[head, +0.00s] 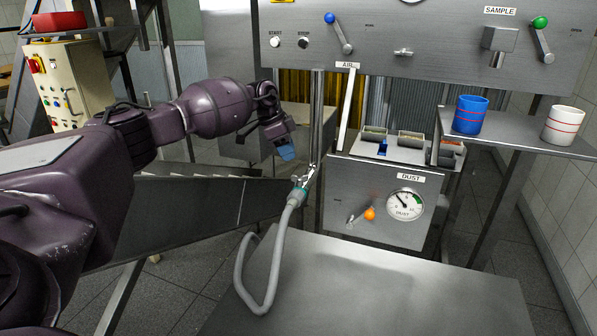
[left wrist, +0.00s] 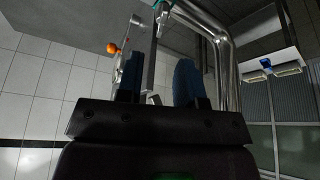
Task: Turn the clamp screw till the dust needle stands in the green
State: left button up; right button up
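The dust gauge (head: 404,205) is a white dial on the steel front panel. Its needle points to the upper left, and the green band is on the right side, so the needle stands outside it. A small lever with an orange ball (head: 370,214) sits left of the dial; the ball also shows in the left wrist view (left wrist: 113,48). A metal clamp-like fitting (head: 308,174) is at the pipe, above the grey hose's teal collar (head: 299,192). My left gripper (head: 286,150) is up and left of these, its blue fingers apart (left wrist: 160,82) with nothing visibly gripped. My right gripper is out of view.
A grey hose (head: 273,270) loops down over the steel table (head: 370,290). A blue cup (head: 469,114) and a white cup (head: 563,125) stand on the right shelf. Small trays (head: 410,139) sit above the gauge. A sloping metal chute (head: 200,212) lies below my left arm.

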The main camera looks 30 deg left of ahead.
aim_at(300, 180)
pick_arm(q)
jog(key=p+x, duration=0.1)
jog(key=x, duration=0.7)
jog(key=shift+w+a+f, duration=0.1)
jog(key=shift+f, duration=0.15)
grip_shut()
